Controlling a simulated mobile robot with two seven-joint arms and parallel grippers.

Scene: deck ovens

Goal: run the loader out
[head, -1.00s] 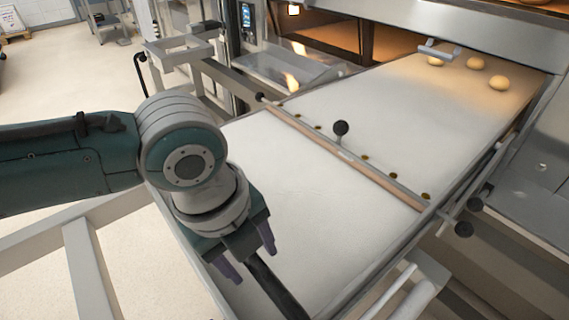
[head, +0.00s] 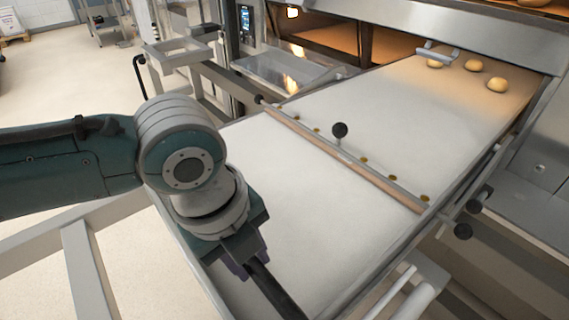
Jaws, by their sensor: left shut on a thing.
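The loader (head: 300,200) is a long pale belt in a metal frame, running from the lower middle up into the lit oven mouth (head: 400,42) at the top right. A wooden crossbar (head: 340,158) with a black knob (head: 339,130) lies across the belt. Several round dough pieces (head: 497,84) sit on its far end by the oven. My left gripper (head: 252,268) is shut on a dark bar (head: 275,292) at the loader's near end. The fingers are partly hidden behind the wrist. My right gripper is out of view.
A metal side frame (head: 75,225) stands at the lower left. Black knobs (head: 463,231) stick out on the loader's right side. A glass-topped panel (head: 290,68) is left of the oven mouth. The floor (head: 70,80) at the upper left is mostly clear.

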